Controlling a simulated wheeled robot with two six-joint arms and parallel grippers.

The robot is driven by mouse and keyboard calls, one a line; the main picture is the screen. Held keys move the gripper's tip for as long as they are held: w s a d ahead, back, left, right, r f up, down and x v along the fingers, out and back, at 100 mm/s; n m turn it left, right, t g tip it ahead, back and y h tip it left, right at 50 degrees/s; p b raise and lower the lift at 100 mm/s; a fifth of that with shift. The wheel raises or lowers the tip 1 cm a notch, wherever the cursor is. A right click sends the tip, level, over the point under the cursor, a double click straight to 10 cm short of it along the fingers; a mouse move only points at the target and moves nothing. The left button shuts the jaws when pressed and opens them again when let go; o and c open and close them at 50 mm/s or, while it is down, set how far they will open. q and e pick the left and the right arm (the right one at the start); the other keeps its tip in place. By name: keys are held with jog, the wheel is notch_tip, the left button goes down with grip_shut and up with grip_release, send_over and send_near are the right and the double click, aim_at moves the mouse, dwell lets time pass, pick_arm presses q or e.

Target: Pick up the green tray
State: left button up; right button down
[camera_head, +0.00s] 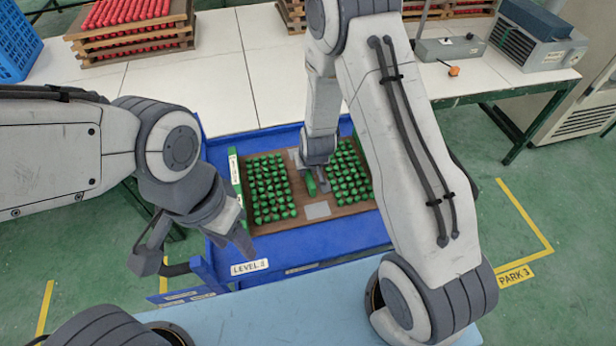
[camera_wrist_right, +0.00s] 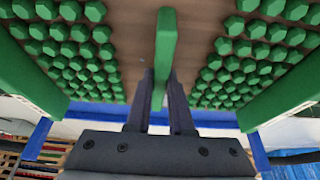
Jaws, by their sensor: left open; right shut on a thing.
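The green tray (camera_head: 278,226) is a brown board with rows of green pieces on both halves and green side rails. It lies in a blue cart level in the head view, and its underlying board also fills the right wrist view (camera_wrist_right: 130,40). A green centre bar (camera_wrist_right: 166,45) stands between the two halves. My right gripper (camera_head: 320,184) reaches down to the tray's middle, its fingers (camera_wrist_right: 160,85) shut on this bar. My left gripper (camera_head: 192,250) is open and empty, near the cart's front left corner. My right arm hides part of the tray's right side.
The blue cart (camera_head: 300,256) has a "LEVEL" label on its front. Behind it is a white table (camera_head: 230,75) with stacked red trays (camera_head: 125,12), a blue crate (camera_head: 18,40) and a grey machine (camera_head: 535,45). Green floor with yellow marks is open at right.

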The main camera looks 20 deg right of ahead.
jog(key=shift+r, duration=0.1)
dwell(0.4)
jog(key=shift+w+r, duration=0.1)
jog(key=shift+r, duration=0.15)
notch_tip(320, 180, up, 8)
jog(key=p, duration=0.3)
jog(key=shift+r, duration=0.2)
jog(key=shift+r+p, duration=0.3)
jog(key=shift+r, duration=0.25)
notch_tip(320, 180, up, 9)
jog(key=p, duration=0.9)
